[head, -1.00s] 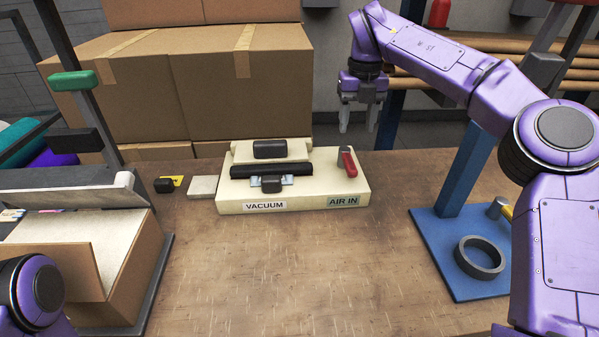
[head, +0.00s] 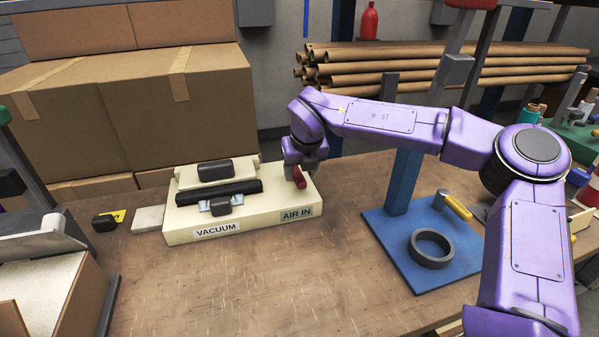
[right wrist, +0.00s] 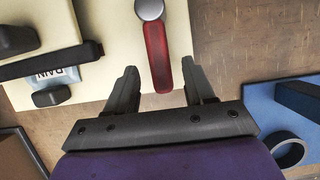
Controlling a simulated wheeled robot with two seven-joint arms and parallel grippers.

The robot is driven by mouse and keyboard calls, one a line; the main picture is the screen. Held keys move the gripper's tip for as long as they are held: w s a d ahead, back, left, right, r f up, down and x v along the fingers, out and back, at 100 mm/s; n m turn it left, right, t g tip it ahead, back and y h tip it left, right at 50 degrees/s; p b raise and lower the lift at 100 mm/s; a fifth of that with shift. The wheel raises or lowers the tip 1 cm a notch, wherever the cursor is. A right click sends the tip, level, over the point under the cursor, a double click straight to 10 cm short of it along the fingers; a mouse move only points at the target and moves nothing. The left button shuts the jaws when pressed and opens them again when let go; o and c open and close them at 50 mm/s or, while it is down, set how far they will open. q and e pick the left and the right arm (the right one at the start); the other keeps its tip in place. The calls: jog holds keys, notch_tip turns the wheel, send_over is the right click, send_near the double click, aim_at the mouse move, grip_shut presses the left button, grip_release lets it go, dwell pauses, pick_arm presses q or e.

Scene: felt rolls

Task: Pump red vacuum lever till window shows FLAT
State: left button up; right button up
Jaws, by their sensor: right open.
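The cream vacuum unit (head: 255,228) stands on the bench, with a VACUUM label and an AIR IN label on its front. Its red lever (head: 299,178) is at the right end and also shows in the right wrist view (right wrist: 157,50), pivoted on a grey round post. My right gripper (head: 301,168) is open at the lever. In the right wrist view, its fingers (right wrist: 160,80) sit apart on either side of the lever's free end, with gaps visible. A pale blue patch with partly hidden dark lettering (right wrist: 62,76) lies beside a black knob. I cannot read FLAT anywhere. My left gripper is out of view.
A blue stand (head: 380,235) with a dark ring (head: 432,247) and a yellow-handled tool (head: 456,206) is to the right. Large cardboard boxes (head: 130,110) stand behind the unit. An open carton (head: 75,300) is at lower left. The front bench is clear.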

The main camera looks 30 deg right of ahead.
jog(key=shift+x, duration=0.8)
jog(key=shift+c, duration=0.3)
grip_shut()
